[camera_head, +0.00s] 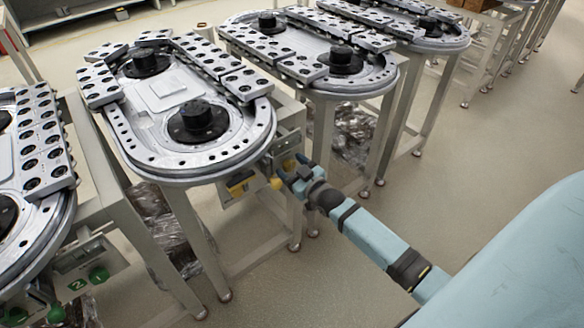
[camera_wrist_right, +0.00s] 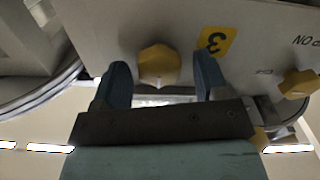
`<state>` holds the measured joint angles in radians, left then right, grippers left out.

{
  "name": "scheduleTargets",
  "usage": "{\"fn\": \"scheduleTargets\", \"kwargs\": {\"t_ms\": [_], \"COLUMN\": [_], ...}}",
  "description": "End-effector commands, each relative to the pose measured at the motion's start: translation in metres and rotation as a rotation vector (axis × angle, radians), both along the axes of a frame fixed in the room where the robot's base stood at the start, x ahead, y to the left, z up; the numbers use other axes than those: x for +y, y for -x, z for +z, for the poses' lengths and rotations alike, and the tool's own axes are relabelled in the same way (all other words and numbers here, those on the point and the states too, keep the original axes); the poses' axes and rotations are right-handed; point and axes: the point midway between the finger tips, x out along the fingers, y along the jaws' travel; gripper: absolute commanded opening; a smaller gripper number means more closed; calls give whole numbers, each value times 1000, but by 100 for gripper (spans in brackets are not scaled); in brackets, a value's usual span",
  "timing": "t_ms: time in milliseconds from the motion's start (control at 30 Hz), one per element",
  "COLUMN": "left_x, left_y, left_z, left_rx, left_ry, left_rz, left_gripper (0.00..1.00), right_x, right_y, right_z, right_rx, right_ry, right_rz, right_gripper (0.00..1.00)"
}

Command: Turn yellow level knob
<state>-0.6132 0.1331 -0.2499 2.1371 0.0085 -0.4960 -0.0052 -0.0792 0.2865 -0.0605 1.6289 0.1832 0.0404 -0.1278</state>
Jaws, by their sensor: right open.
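The yellow knob (camera_wrist_right: 159,66) is on a grey panel (camera_wrist_right: 120,28) under the ring track, beside a yellow label with a 3 (camera_wrist_right: 215,41). My right gripper (camera_wrist_right: 163,80) is open, with one blue finger on each side of the knob and visible gaps to it. In the head view a yellow knob (camera_head: 276,183) shows just left of my right gripper (camera_head: 289,170). A second yellow knob (camera_wrist_right: 299,84) is on the panel's right side in the wrist view. My left gripper is not in view.
The ring track (camera_head: 150,150) stands above the panel on metal legs. More ring tracks stand to the left and behind. Green knobs (camera_head: 98,273) are on the left track's panel. Open floor (camera_head: 470,160) lies to the right.

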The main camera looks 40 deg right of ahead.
Motion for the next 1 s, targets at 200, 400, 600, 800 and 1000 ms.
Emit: {"fn": "scheduleTargets", "kwargs": {"t_ms": [200, 400, 600, 800, 1000], "left_x": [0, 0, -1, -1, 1], "left_y": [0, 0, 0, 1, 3], "left_z": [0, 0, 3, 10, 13], "left_rx": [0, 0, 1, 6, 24], "left_ry": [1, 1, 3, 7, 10], "left_rz": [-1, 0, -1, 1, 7], "left_gripper": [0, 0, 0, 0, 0], "right_x": [0, 0, 0, -1, -1], "right_y": [0, 0, 0, 0, 0], "right_z": [0, 0, 1, 2, 3], "right_rx": [0, 0, 2, 11, 24], "right_ry": [0, -1, -24, -113, -270], "right_rz": [0, 0, 0, 0, 0], "right_gripper": [42, 18, 18, 18, 18]}}
